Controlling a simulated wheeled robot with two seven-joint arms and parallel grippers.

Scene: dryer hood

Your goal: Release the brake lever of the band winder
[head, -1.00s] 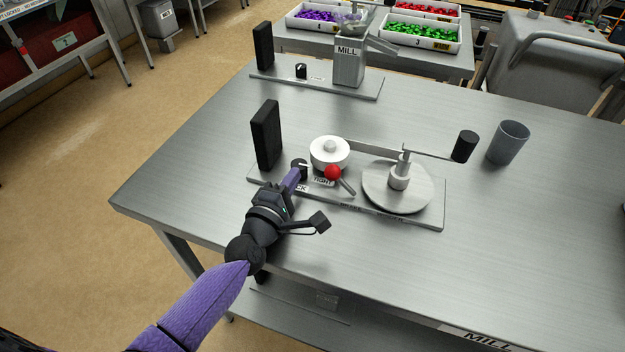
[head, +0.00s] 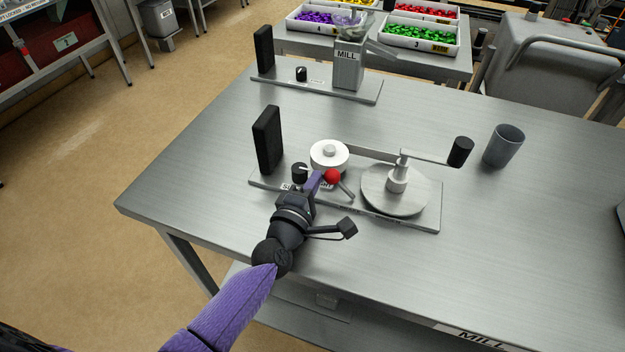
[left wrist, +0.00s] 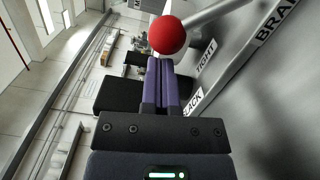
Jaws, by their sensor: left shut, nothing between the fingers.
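The band winder's base plate (head: 425,222) lies on the steel table. Its brake lever has a red ball knob (head: 332,177) on a thin grey rod, in front of the white spool (head: 329,153). A large grey disc (head: 395,192) with a crank and black handle (head: 460,151) stands to the right. My left gripper (head: 315,181) is shut and empty, its purple fingertips just left of the red knob. In the left wrist view the knob (left wrist: 167,35) is just beyond the fingertips (left wrist: 162,65); I cannot tell whether they touch. My right gripper is out of view.
A black upright block (head: 267,140) and a black dial (head: 300,172) stand on the plate's left end. A grey cup (head: 503,146) stands at the right. The mill (head: 347,65) is at the back. The table's front right is clear.

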